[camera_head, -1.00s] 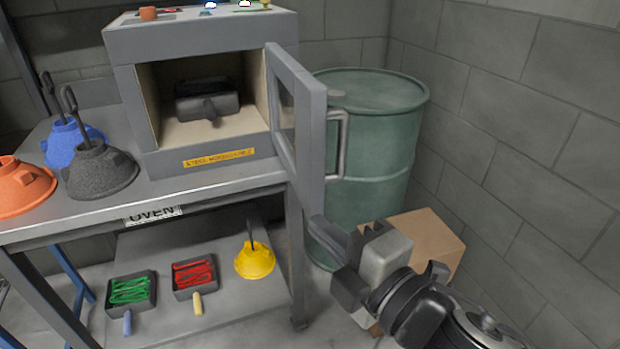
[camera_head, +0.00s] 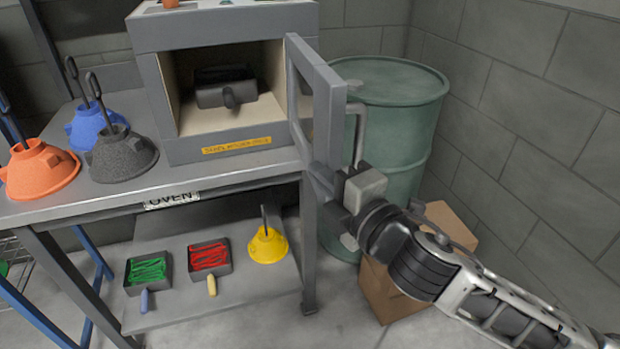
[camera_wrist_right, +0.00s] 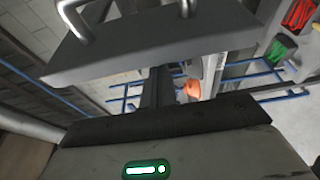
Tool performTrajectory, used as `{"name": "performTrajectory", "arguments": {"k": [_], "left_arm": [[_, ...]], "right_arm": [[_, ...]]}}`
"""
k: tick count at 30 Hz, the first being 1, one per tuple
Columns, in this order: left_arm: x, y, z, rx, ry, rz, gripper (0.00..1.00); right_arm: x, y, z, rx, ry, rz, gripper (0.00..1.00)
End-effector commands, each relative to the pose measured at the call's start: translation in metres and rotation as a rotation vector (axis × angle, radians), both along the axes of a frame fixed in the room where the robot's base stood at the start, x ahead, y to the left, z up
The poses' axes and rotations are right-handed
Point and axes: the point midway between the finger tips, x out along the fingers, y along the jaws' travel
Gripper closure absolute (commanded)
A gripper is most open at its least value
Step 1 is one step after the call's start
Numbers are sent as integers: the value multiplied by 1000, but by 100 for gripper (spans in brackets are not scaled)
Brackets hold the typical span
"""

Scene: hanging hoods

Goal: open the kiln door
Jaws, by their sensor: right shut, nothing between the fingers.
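The grey kiln (camera_head: 222,29) stands on the metal table, its chamber open to view. Its door (camera_head: 331,100) is swung out to the right, with a bar handle (camera_head: 360,130) on its outer face. My right gripper (camera_head: 325,186) is shut and empty at the door's lower edge. The fingers overlap the door in the head view, and I cannot tell whether they touch it. In the right wrist view the door (camera_wrist_right: 150,50) spans the top, with a dark finger below it. My left gripper is not in view.
A dark tray (camera_head: 225,90) sits inside the kiln. A green drum (camera_head: 400,100) and a cardboard box (camera_head: 385,295) stand to the right, close to the door and my arm. Hoods, including a grey one (camera_head: 122,155), stand on the table (camera_head: 230,178) at left.

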Motion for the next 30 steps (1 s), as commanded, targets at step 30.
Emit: {"name": "performTrajectory", "arguments": {"k": [30], "left_arm": [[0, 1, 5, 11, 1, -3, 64]], "right_arm": [[26, -89, 0, 1, 1, 1, 100]]}}
